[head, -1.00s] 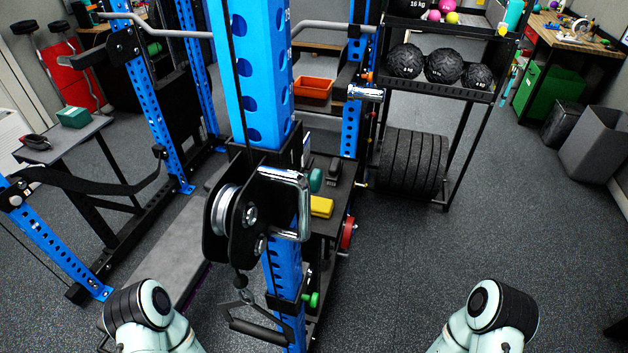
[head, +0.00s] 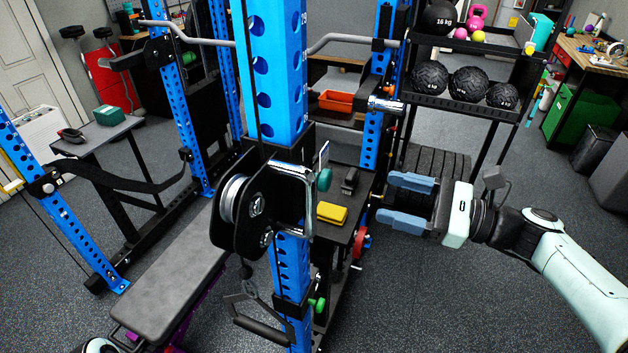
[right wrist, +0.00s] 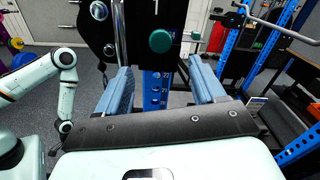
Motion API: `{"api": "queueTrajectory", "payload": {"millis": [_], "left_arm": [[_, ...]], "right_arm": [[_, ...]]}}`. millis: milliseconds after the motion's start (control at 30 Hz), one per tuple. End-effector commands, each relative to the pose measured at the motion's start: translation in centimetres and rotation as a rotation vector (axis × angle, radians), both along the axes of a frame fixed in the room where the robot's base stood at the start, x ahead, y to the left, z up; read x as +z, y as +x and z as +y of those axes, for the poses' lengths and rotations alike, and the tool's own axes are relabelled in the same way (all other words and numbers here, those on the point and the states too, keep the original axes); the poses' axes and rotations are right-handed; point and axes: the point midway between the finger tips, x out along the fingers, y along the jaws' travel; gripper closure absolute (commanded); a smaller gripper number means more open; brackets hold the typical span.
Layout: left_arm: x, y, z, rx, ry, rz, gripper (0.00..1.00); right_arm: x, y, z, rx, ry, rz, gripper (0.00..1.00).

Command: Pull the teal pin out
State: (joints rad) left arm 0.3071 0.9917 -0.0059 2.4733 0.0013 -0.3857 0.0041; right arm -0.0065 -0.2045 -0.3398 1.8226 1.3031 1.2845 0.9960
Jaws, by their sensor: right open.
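The teal pin (head: 324,180) shows as a round knob on the right side of the black pulley carriage (head: 232,228), beside the chrome handle. The carriage sits on a blue upright (head: 273,75). In the right wrist view the teal pin (right wrist: 160,41) faces me, roughly centred above and beyond the fingertips. My right gripper (head: 386,200) is open and empty, its blue fingers pointing left toward the carriage, with a gap between them and the pin. The open fingers (right wrist: 160,80) also frame the right wrist view. The pin's shaft is hidden. My left gripper is out of view.
A green knob (head: 318,305) sits lower on the upright. A yellow block (head: 332,213) lies on a dark shelf behind the carriage. A padded bench (head: 170,285) stands at left, and a ball rack (head: 455,105) at back right. Floor at lower right is open.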

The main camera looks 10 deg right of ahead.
Motion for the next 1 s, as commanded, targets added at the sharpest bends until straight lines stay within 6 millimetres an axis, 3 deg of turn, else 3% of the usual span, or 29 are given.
{"api": "queueTrajectory", "payload": {"millis": [600,800,1000], "left_arm": [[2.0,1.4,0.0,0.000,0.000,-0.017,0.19],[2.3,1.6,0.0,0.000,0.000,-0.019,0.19],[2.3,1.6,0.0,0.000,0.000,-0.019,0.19]], "right_arm": [[0.0,6.2,9.3,0.005,-0.002,0.001,0.31],[0.0,7.2,10.7,0.002,-0.002,0.002,0.31],[-0.1,7.4,10.9,0.000,-0.003,0.002,0.31]]}}
